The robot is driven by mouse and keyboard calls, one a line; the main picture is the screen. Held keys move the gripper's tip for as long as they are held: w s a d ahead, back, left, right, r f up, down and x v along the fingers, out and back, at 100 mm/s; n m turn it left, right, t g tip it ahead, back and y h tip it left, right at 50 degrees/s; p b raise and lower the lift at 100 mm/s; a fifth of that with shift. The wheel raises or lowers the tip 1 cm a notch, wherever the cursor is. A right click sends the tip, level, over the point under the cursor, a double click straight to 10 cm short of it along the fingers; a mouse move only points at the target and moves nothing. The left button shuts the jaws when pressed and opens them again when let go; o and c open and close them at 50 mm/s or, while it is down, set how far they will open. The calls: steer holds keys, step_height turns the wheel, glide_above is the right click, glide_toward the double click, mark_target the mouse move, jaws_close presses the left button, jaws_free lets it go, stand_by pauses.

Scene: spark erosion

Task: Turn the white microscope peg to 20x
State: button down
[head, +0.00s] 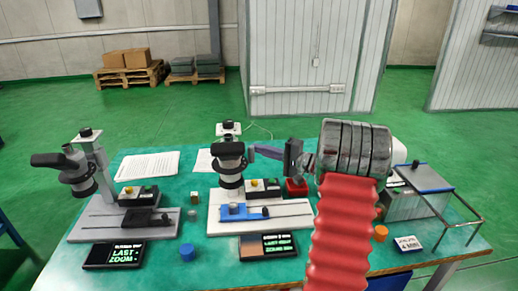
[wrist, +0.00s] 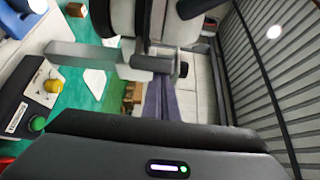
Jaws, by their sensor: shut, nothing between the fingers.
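The white microscope (head: 230,176) stands near the middle of the table, with a white base, a blue stage and a dark head with pale rings. The head also shows at the top of the wrist view (wrist: 125,18), with the grey column (wrist: 95,54) beside it. My gripper (head: 254,150) comes from the right, its purple-grey fingers shut and empty, level with the head and close to its right side. The fingers also show in the wrist view (wrist: 160,88). I cannot make out the peg or its setting, nor whether the fingers touch anything.
A second microscope (head: 80,180) with a grey base stands at the left. Dark displays (head: 114,255) lie along the front, with a blue cylinder (head: 187,253) between them. A control box with a yellow knob (wrist: 49,86) stands near the column. A glass tank (head: 415,204) is at the right.

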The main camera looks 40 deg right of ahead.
steer(key=shift+a, duration=0.45)
steer(key=shift+d, duration=0.2)
steer(key=v, duration=0.9)
steer(key=shift+d, duration=0.4)
steer(key=s+n, duration=0.8)
steer(key=n, duration=1)
steer(key=shift+s+d+n+y, duration=0.2)
steer(key=shift+s+n+y, duration=0.1)
